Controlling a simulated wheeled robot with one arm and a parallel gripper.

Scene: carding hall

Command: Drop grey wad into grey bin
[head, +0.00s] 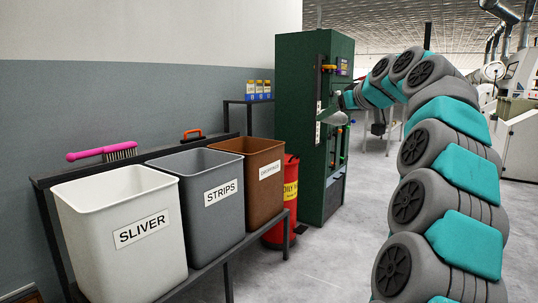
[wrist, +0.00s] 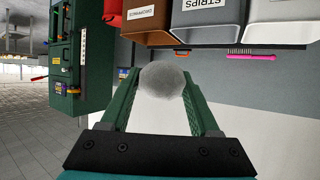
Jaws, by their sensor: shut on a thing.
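A grey wad (wrist: 162,79) is held between the two green fingers of my gripper (wrist: 160,86) in the wrist view. In the head view the wad (head: 336,118) shows small at the end of my arm, in front of the green cabinet. The grey bin (head: 208,193), labelled STRIPS, stands in the middle of a row of three on a dark stand. It also shows in the wrist view, upside down (wrist: 207,14). The wad is apart from the bin, to its right and farther back in the head view. The bin's bottom is hidden.
A white SLIVER bin (head: 120,240) and a brown bin (head: 262,190) flank the grey bin. A pink brush (head: 103,151) and an orange-handled item (head: 193,135) lie behind them. A green cabinet (head: 300,120) and a red container (head: 285,200) stand right of the bins. Floor is clear in front.

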